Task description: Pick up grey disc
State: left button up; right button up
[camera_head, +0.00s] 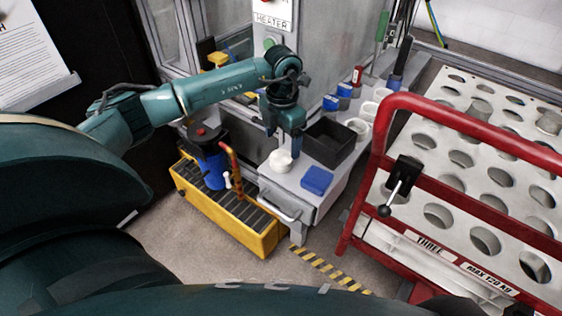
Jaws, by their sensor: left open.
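My left arm reaches in from the left, and its open gripper (284,138) points down over the grey worktop. A pale, whitish-grey round piece (281,163) sits on the worktop just below the fingertips. It may be the grey disc, but its shape is small and partly under the gripper. I cannot tell whether the fingers touch it. My right gripper is not in view.
A black bin (330,146) and a blue block (317,180) stand close by on the worktop (300,205). White cups (369,110) and blue items are behind. A yellow tray (238,222) with a blue container stands left. A red-railed rack (455,150) with holes blocks the right.

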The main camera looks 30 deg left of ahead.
aim_at(281, 157)
pick_arm(q)
notch_tip(281, 157, down, 5)
jog(key=shift+s+r+b, duration=0.15)
jog(key=shift+b, duration=0.2)
jog(key=shift+f, duration=0.45)
jog(key=shift+c, duration=0.3)
jog(key=shift+r, duration=0.1)
jog(key=c, duration=1)
jog(key=shift+o, duration=0.2)
notch_tip(281, 157, up, 10)
jog(key=p, duration=0.1)
